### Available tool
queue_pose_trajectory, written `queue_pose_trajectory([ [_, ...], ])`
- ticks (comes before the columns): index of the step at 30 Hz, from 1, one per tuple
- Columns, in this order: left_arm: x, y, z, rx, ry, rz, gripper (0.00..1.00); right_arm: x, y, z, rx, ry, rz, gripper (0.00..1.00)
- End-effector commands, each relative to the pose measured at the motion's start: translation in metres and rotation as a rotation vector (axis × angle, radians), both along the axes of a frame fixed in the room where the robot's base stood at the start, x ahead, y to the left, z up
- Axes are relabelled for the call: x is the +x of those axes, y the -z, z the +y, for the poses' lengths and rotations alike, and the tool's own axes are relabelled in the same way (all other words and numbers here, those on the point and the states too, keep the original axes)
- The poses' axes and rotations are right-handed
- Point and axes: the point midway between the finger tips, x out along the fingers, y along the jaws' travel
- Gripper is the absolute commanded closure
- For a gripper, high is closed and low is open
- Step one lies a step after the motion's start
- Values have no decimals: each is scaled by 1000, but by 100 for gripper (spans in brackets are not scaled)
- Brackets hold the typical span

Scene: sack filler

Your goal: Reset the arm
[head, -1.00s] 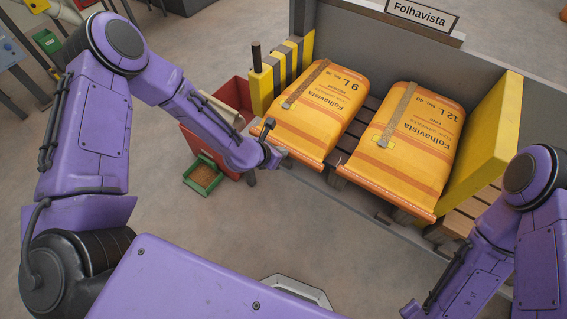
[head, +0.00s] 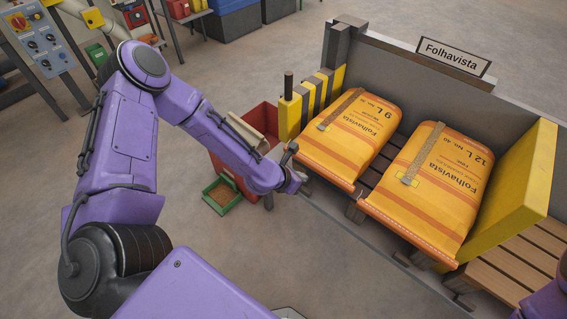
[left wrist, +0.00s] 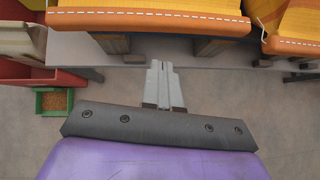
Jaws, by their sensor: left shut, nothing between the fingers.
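My left gripper (head: 299,188) is in front of the near edge of the left sack, beside the red bin, in the head view. In the left wrist view my left gripper (left wrist: 164,68) is shut with its fingers together and nothing between them, over bare floor just short of the pallet edge. The left orange sack (head: 347,138) and the right orange sack (head: 428,190) lie side by side on the wooden pallet. My left gripper appears apart from both sacks. My right gripper is out of view; only a bit of purple shows at the lower right corner.
A red bin (head: 262,121) and a green tray of grains (head: 221,196) stand left of the pallet. A yellow side wall (head: 513,192) and a grey back panel with a Folhavista sign (head: 457,57) bound the sacks. A control panel (head: 37,45) stands at the upper left. The front floor is clear.

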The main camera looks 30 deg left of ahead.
Motion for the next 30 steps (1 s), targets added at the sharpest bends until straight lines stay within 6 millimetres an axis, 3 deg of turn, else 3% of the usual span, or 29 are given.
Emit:
queue_pose_trajectory([
  [1, -8, -16, 1, -8, -1, -7, 100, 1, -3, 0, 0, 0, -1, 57],
  [3, -19, -30, 2, -7, 4, -7, 100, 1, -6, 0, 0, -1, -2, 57],
  [9, -43, -57, 7, -1, 15, -6, 100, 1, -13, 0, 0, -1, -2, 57],
  [22, -52, -62, 10, 23, 36, -11, 100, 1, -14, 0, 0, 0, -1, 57],
  [26, -50, -62, 19, 225, 179, -65, 100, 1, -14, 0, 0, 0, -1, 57],
  [28, -53, -60, 27, 432, 316, -87, 100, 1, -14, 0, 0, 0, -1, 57],
  [30, -69, -44, 35, 690, 524, -55, 100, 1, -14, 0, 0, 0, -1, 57],
])
